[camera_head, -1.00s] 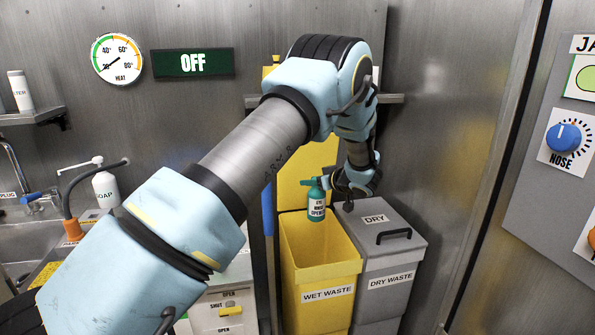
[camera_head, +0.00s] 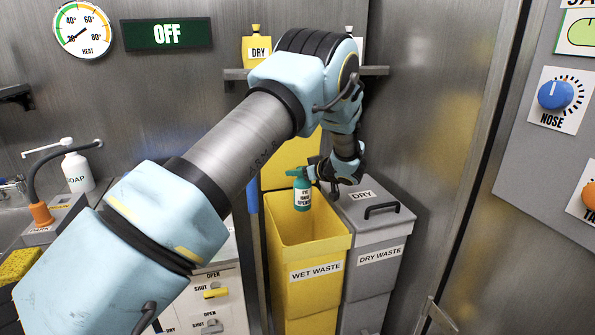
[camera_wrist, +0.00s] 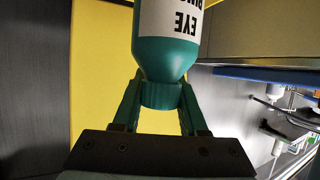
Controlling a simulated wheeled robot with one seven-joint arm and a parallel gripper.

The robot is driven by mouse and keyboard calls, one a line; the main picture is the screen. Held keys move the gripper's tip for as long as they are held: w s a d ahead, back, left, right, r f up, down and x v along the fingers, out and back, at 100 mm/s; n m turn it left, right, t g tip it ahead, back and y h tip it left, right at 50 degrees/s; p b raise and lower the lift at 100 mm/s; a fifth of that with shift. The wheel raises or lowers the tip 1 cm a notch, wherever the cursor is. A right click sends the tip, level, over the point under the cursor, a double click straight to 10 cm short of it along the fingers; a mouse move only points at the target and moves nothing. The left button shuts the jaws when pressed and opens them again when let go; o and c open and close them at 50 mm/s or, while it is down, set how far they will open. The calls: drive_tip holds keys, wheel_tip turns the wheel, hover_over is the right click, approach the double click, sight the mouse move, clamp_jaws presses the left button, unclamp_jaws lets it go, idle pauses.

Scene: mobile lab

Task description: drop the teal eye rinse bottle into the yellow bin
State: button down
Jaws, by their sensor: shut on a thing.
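The teal eye rinse bottle (camera_head: 302,196) with a white label is held over the open yellow bin (camera_head: 318,292) marked WET WASTE. My gripper (camera_head: 318,171) is shut on the bottle near its top and comes in from the right. In the wrist view my gripper (camera_wrist: 160,98) closes on the bottle's teal neck, and the bottle (camera_wrist: 168,50) shows its label upside down. The bottle hangs roughly upright in the head view, above the bin's opening. The bin's yellow lid stands raised behind, and its floor is hidden.
A grey DRY WASTE bin (camera_head: 372,262) with a closed, handled lid (camera_head: 372,212) stands directly right of the yellow bin. A shelf (camera_head: 376,71) with a yellow DRY bottle (camera_head: 256,47) is above. A sink with a soap bottle (camera_head: 78,172) is at the left.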

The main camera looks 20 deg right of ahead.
drive_tip(key=shift+r, duration=0.1)
drive_tip(key=shift+c, duration=1.8)
unclamp_jaws()
drive_tip(key=b+v, duration=0.1)
drive_tip(key=v, duration=0.9)
drive_tip(key=shift+s+r+b, duration=0.15)
drive_tip(key=shift+s+b, duration=0.15)
drive_tip(key=shift+s, duration=0.05)
drive_tip(key=shift+d, duration=0.1)
